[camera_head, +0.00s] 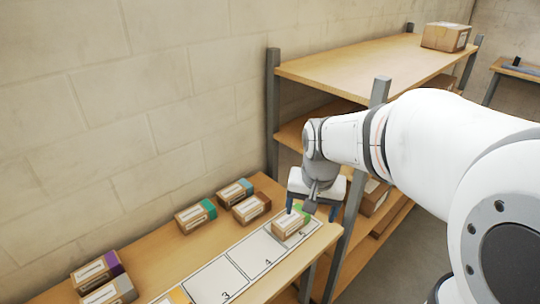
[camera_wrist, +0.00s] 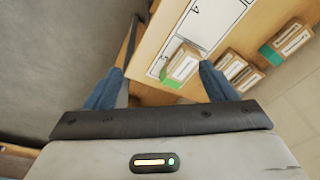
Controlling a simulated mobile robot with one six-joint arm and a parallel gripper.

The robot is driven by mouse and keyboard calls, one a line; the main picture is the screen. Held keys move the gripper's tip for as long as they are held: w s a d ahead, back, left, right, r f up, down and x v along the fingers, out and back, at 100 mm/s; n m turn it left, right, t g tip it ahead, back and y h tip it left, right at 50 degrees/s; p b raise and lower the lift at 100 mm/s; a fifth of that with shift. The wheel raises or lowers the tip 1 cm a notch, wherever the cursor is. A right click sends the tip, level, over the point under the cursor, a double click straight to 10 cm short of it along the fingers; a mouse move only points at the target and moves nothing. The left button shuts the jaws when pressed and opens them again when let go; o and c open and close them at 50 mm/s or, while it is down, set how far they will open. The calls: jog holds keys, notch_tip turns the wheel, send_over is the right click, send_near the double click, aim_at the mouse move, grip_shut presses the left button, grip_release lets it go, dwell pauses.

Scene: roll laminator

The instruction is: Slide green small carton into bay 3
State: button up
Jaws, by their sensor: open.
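The green small carton (camera_head: 289,225), brown with a white label and a green end, lies on the numbered strip in the end cell, which seems marked 5. It also shows in the wrist view (camera_wrist: 184,64), green end toward me. Bay 3 (camera_head: 213,281) is an empty white cell two cells to the left, with bay 4 (camera_head: 257,251) empty between. My gripper (camera_head: 311,209) is open above the carton's right end, its blue fingers spread. In the wrist view the carton appears beyond and between the fingers (camera_wrist: 160,82); I see no contact.
Teal-ended (camera_head: 196,215), blue-ended (camera_head: 235,192) and plain brown (camera_head: 251,207) cartons stand behind the strip. A purple-ended carton (camera_head: 97,269), a grey-ended one and a yellow-ended one (camera_head: 176,295) are at left. A shelf rack (camera_head: 350,70) stands close behind my gripper.

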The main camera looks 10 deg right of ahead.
jog(key=w+f+m+g, duration=0.1)
jog(key=w+f+m, duration=0.4)
jog(key=w, duration=0.5)
jog(key=m, duration=0.2)
send_over(292, 216)
jog(key=shift+g, duration=0.4)
notch_tip(292, 216, down, 9)
jog(key=shift+s+f, duration=0.1)
jog(key=shift+f, duration=0.3)
notch_tip(292, 216, down, 7)
jog(key=shift+f, duration=0.2)
